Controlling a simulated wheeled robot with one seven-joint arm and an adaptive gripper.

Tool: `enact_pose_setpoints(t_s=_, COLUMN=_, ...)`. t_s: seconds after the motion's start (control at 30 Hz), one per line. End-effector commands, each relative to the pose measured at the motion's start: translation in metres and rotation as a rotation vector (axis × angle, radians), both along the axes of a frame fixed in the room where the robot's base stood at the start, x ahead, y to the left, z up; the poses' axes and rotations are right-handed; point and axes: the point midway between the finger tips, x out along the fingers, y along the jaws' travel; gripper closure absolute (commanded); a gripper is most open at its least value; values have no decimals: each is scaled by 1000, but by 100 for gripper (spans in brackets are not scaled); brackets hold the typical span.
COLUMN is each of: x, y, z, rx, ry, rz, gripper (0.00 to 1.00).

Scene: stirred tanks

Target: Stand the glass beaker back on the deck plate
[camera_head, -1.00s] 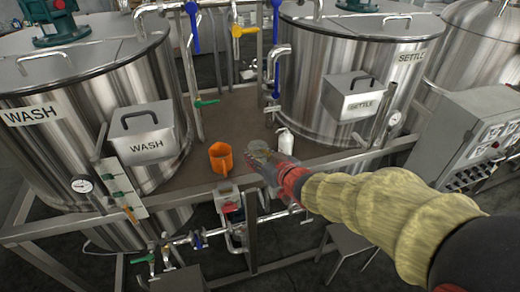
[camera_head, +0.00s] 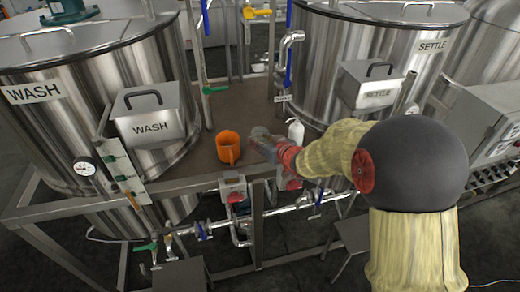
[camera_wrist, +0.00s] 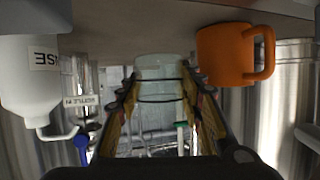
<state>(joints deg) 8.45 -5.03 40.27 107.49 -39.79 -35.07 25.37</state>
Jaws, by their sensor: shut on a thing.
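The clear glass beaker (camera_wrist: 160,66) is between my gripper's (camera_wrist: 158,90) two fingers in the wrist view, where the scene shows upside down. My gripper (camera_head: 266,143) is shut on it. In the head view the beaker (camera_head: 258,133) is hard to make out at the fingertips, over the front part of the brown deck plate (camera_head: 190,172). I cannot tell whether its base touches the plate. The deck plate (camera_wrist: 110,28) fills the top of the wrist view, close to the beaker's end.
An orange jug (camera_head: 228,148) stands on the plate just left of my gripper. A white rinse bottle (camera_head: 295,131) stands close on the right. The WASH box (camera_head: 148,122) and SETTLE box (camera_head: 368,86) flank the plate. Valves and pipes (camera_head: 225,228) run below its front edge.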

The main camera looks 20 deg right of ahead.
Motion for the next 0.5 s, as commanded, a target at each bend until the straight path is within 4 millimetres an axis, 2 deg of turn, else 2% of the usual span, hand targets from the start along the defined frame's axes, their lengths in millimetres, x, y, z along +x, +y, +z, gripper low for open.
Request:
enact_pose_setpoints(t_s=0.23, x=12, y=-2, z=-17, rx=-1, ry=2, rz=0, gripper=91)
enact_pose_setpoints(t_s=0.4, x=11, y=-2, z=-41, rx=0, ry=1, rz=0, gripper=91)
enact_pose_setpoints(t_s=0.5, x=11, y=-2, z=-43, rx=0, ry=-1, rz=-1, gripper=91)
